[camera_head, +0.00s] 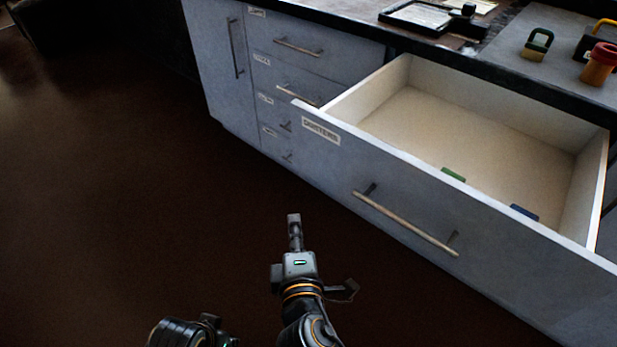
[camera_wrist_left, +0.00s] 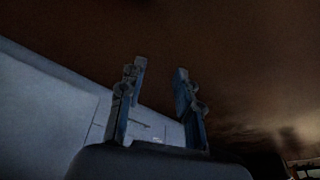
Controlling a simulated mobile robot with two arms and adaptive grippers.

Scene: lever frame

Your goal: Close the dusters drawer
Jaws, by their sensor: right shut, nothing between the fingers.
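The dusters drawer (camera_head: 470,234) is pulled far out of the grey cabinet at the right in the head view. Its front bears a label (camera_head: 321,131) and a long pale bar handle (camera_head: 405,222). A small green item (camera_head: 453,174) and a blue item (camera_head: 524,212) lie inside by the front wall. My right gripper (camera_head: 294,219) is shut and empty, to the left of the drawer front and apart from it. My left gripper (camera_wrist_left: 158,85) has its fingers spread and empty in the left wrist view. In the head view only part of the left arm shows, at the bottom edge.
A column of closed drawers (camera_head: 299,47) and a tall door (camera_head: 225,70) stand left of the open drawer. The dark-edged worktop (camera_head: 560,62) carries a black-framed board (camera_head: 425,17), a green-and-black block (camera_head: 537,44) and a red-orange cup-like object (camera_head: 599,65). The brown floor at left is clear.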

